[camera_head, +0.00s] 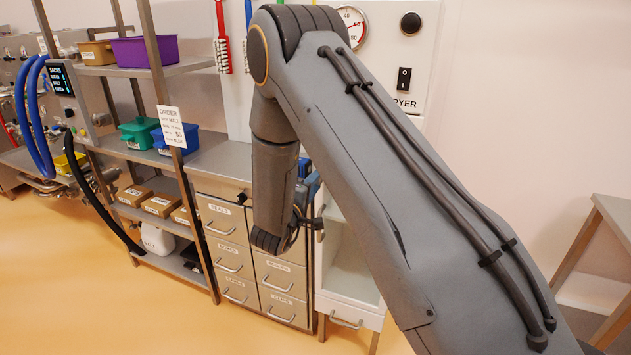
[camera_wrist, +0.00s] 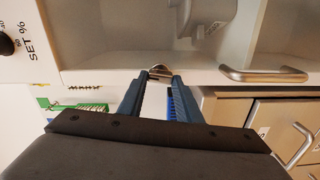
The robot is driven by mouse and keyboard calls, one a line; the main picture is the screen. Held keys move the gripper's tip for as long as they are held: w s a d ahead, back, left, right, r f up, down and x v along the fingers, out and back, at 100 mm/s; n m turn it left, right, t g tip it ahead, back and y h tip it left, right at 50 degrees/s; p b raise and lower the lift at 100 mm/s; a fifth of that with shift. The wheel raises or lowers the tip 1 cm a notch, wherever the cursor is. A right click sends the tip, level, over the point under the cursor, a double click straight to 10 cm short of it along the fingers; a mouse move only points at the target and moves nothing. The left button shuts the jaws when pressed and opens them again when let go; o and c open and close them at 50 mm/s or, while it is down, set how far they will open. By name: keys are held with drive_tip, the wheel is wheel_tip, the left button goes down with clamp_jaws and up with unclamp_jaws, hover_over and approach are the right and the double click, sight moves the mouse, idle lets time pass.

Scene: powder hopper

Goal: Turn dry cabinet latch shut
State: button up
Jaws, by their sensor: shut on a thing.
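The dry cabinet shows in the wrist view as a pale, box-like front with a light frame edge (camera_wrist: 110,78). Its latch (camera_wrist: 160,71), a small metal piece, sits at that edge. My gripper (camera_wrist: 159,77) has both dark fingertips closed on the latch, one on each side. The fingers cover part of the latch, and I cannot tell its exact angle. In the head view, the cabinet's upper panel (camera_head: 420,50) carries a gauge, a knob and a switch. My arm hides the latch and most of the cabinet there.
A metal bar handle (camera_wrist: 263,75) is right of my fingers. Labelled drawers (camera_head: 229,255) stand left of the cabinet, beside a shelf rack (camera_head: 205,65) with bins. A metal table (camera_head: 618,215) stands at the right. The floor at front left (camera_head: 60,290) is clear.

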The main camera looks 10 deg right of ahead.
drive_tip(key=shift+n, duration=0.7)
drive_tip(key=shift+f, duration=0.1)
drive_tip(key=o, duration=1)
drive_tip(key=shift+o, duration=0.2)
drive_tip(key=b+v, duration=0.1)
drive_tip(key=v, duration=0.7)
drive_tip(key=shift+b, duration=0.3)
drive_tip(key=shift+d, duration=0.1)
